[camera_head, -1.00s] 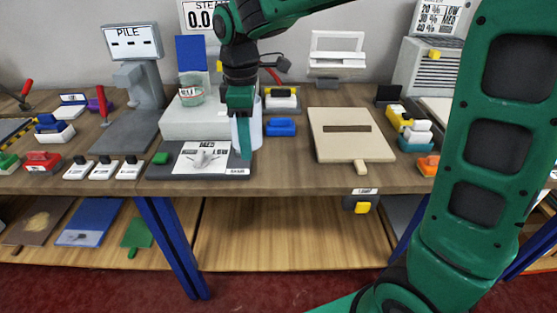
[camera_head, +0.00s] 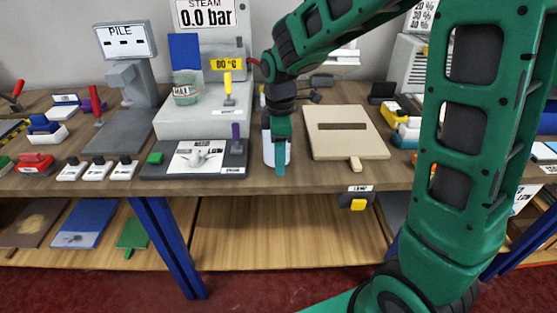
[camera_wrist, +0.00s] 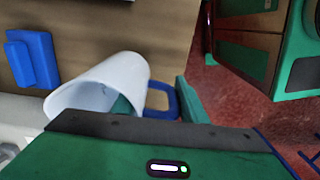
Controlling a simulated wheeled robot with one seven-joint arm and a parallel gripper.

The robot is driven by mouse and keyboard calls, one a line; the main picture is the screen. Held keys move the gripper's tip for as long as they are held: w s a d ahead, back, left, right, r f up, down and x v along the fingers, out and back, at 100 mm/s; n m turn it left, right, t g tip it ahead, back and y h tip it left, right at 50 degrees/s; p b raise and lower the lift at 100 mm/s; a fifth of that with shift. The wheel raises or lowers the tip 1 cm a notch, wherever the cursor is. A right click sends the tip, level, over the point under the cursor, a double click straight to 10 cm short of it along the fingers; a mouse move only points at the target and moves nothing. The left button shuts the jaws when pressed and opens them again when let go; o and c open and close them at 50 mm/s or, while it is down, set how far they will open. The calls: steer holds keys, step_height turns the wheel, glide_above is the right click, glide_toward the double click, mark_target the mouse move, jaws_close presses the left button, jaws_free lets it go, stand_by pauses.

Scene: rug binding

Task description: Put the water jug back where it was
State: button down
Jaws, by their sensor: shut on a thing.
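The water jug (camera_head: 267,150) is white and upright, partly hidden behind my gripper (camera_head: 280,165) in the head view. It is just right of the steam station's dark front plate and left of the beige board. In the wrist view, the jug (camera_wrist: 112,78) shows its open mouth and a blue handle (camera_wrist: 165,97). My gripper is shut on the jug, with a green finger in view beside the handle and another at the mouth. I cannot tell whether the jug's base touches the bench.
The steam station (camera_head: 205,125) with yellow and purple levers stands left of the jug. The beige board (camera_head: 345,144) lies close on the right. A blue block (camera_wrist: 33,58) lies near the jug in the wrist view. The bench's front edge (camera_head: 300,188) is close below.

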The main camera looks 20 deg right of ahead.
steer(key=shift+f, duration=0.45)
steer(key=c, duration=1.1)
jaws_free()
steer(key=shift+f, duration=0.1)
step_height(320, 180, up, 12)
steer(key=shift+r, duration=0.1)
steer(key=s+d+f+m, duration=0.2)
steer(key=s+d+m, duration=1)
steer(key=s+d, duration=0.25)
steer(key=s+d+f+m, duration=0.1)
steer(key=s+m, duration=0.2)
steer(key=s, duration=0.1)
steer(key=s+d+f+m, duration=0.1)
steer(key=s+d+m, duration=0.1)
steer(key=s+m, duration=0.1)
steer(key=s+d+f+m, duration=0.1)
steer(key=s+f+m, duration=0.1)
steer(key=s, duration=0.2)
steer(key=shift+s+d+m, duration=0.35)
steer(key=shift+d+m, duration=0.05)
